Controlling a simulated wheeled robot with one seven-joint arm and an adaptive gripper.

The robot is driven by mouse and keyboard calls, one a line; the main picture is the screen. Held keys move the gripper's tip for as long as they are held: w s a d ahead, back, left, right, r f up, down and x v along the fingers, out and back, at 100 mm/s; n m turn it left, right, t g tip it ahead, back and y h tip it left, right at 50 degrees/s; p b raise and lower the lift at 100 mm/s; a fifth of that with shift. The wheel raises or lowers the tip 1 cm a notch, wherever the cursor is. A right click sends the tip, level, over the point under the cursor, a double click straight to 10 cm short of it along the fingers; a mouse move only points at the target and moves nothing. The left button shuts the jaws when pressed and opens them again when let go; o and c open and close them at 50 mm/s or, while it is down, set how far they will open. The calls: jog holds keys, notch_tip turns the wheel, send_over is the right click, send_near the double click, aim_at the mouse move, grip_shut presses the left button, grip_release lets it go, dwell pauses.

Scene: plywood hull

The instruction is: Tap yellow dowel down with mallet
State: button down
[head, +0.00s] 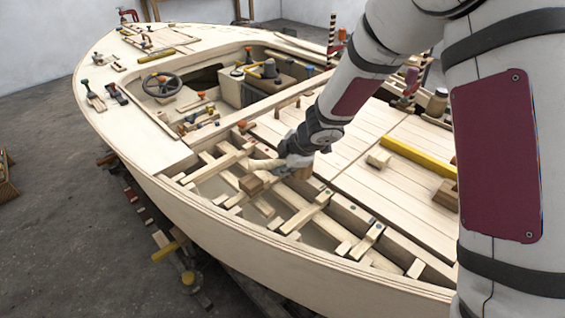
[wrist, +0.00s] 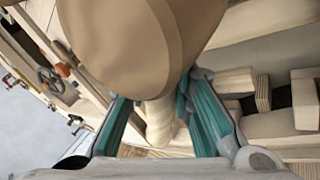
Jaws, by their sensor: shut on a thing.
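My gripper (head: 284,163) is over the open framed bay at the near side of the hull. It is shut on the mallet. In the wrist view the mallet's big, rounded tan head (wrist: 140,45) fills the upper middle, close to the camera. Its pale handle (wrist: 160,122) passes between the teal fingers of my gripper (wrist: 163,112). In the head view the tan mallet head (head: 301,173) shows just below my gripper, and the handle (head: 262,165) seems to point left. I cannot make out the yellow dowel in either view; the mallet and my arm hide part of the bay.
Wooden ribs and loose blocks, such as one block (head: 252,185), crowd the bay. A long yellow bar (head: 418,160) lies on the planked deck (head: 350,150) to the right. A steering wheel (head: 162,84) and a cockpit with tools are farther back. Small coloured pegs dot the frame.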

jog(key=shift+w+f+b, duration=0.15)
jog(key=shift+f+b, duration=0.35)
jog(key=shift+f, duration=0.15)
jog(key=r+p, duration=0.1)
jog(key=p, duration=0.1)
jog(key=r+p, duration=0.1)
jog(key=p, duration=0.1)
jog(key=shift+s+r, duration=0.25)
jog(key=shift+r, duration=0.1)
notch_tip(320, 180, up, 2)
jog(key=p, duration=0.4)
jog(key=shift+r+p, duration=0.1)
jog(key=shift+p, duration=0.3)
jog(key=shift+w, duration=0.1)
jog(key=d+r+m+h, duration=0.1)
jog(key=d, duration=0.1)
jog(key=w+d+r+m+t+h, duration=0.1)
jog(key=d+r+m, duration=0.1)
jog(key=d+r+m+h, duration=0.1)
jog(key=d+r+m, duration=0.1)
jog(key=shift+w+d+r, duration=0.15)
jog(key=shift+w+d, duration=0.05)
jog(key=shift+w, duration=0.2)
jog(key=s+d+r+m+g+h, duration=0.1)
jog(key=s+d+r+m+h, duration=0.5)
jog(key=d+r+m, duration=0.5)
jog(key=shift+s+d+m+g, duration=0.4)
jog(key=shift+s+d+m, duration=0.65)
jog(key=shift+s, duration=0.15)
